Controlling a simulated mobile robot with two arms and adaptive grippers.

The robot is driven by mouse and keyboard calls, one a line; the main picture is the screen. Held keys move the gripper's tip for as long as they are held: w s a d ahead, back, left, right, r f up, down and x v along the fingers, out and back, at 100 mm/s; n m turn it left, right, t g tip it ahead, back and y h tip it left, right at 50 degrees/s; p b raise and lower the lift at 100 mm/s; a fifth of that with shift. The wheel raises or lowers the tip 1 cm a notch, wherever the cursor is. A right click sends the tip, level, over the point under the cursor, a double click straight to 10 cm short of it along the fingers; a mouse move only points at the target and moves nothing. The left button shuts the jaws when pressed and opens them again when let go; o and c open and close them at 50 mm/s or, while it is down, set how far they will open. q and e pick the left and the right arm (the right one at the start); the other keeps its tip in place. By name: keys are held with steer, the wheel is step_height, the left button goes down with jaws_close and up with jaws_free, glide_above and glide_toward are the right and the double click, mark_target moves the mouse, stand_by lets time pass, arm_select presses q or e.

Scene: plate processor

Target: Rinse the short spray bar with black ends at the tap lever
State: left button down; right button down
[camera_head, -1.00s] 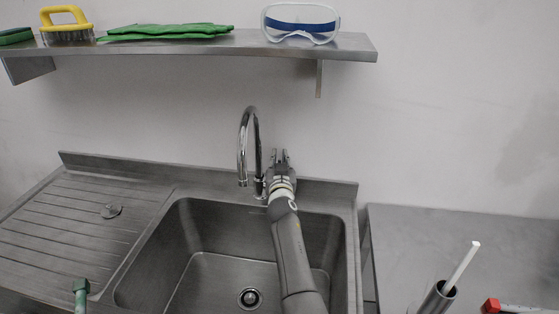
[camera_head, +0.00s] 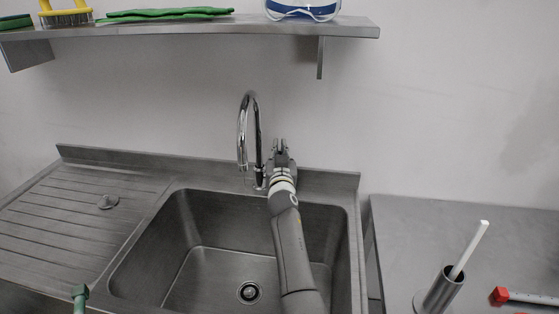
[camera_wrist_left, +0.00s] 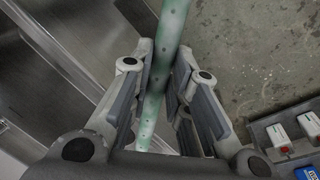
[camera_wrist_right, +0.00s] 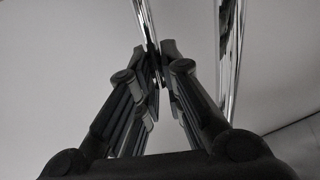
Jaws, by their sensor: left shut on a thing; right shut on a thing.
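My left gripper (camera_wrist_left: 158,85) is shut on a pale green bar (camera_wrist_left: 168,35) with a row of small dark holes. In the head view only the green top end of this bar (camera_head: 80,293) shows, at the lower left by the sink's front. Its other end is hidden, and I see no black on it. My right gripper (camera_head: 280,149) is behind the sink, just right of the chrome tap (camera_head: 243,135). In the right wrist view its fingers (camera_wrist_right: 160,75) are closed on a thin chrome rod, the tap lever (camera_wrist_right: 146,25). I see no water running.
The sink basin (camera_head: 205,255) is empty, with a ribbed drainboard (camera_head: 60,215) at its left. A shelf (camera_head: 200,27) hangs above.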

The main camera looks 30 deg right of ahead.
arm_select(q)
steer(key=f, duration=0.1)
steer(key=f+b, duration=0.1)
steer(key=shift+s+a+f+b, duration=0.2)
steer(key=shift+s+f+b, duration=0.05)
steer(key=shift+f+b, duration=0.15)
arm_select(e)
steer(key=shift+s+a+f+t, duration=0.1)
steer(key=shift+s+a+t, duration=0.05)
steer(key=shift+t, duration=0.15)
arm_select(q)
steer(key=shift+r, duration=0.1)
arm_select(e)
steer(key=c, duration=1.5)
jaws_free()
steer(key=shift+c, duration=0.2)
step_height(320, 180, up, 10)
steer(key=shift+r, duration=0.1)
